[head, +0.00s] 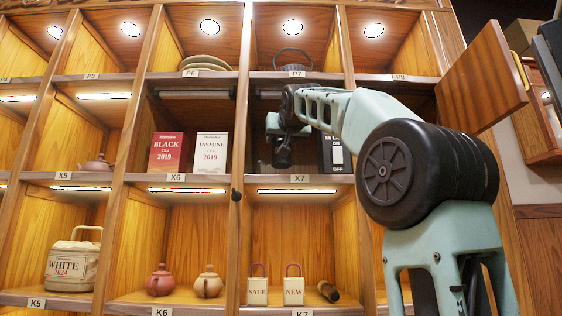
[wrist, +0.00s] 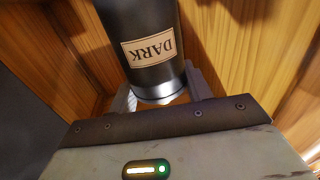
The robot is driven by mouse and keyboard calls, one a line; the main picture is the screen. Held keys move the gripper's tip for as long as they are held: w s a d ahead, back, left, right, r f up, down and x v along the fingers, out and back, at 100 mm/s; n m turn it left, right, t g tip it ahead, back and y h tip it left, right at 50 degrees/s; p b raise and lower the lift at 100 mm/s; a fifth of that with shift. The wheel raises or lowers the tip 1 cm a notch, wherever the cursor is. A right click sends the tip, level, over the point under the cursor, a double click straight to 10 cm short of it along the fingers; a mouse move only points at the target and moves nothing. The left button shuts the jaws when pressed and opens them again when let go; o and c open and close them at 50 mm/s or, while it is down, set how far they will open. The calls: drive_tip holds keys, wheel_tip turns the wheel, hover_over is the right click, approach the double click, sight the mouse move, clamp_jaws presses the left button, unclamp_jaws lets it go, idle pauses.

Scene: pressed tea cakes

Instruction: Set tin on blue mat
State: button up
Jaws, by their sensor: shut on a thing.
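A dark cylindrical tin (wrist: 155,78) with a cream label reading DARK fills the upper middle of the wrist view. The label appears upside down there. My gripper (wrist: 165,92) is shut on the tin, with one finger on each side near its silvery rim. In the head view my gripper (head: 283,148) is in front of or inside the X7 compartment; its fingers and the tin are too small and dark to tell apart. No blue mat shows in either view.
Wooden shelf dividers (head: 240,150) and the X7 shelf edge (head: 320,179) lie close around my gripper. A black box (head: 336,153) stands just right of it. The red tea box (head: 166,153) and white tea box (head: 211,153) stand in X6. An open cabinet door (head: 482,80) is at upper right.

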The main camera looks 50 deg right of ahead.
sight(281, 167)
drive_tip(key=shift+f+b, duration=0.4)
drive_tip(key=shift+f, duration=1.7)
drive_tip(key=shift+f, duration=0.1)
drive_tip(key=shift+f+b, duration=0.15)
drive_tip(key=shift+b, duration=0.15)
drive_tip(key=o, duration=1)
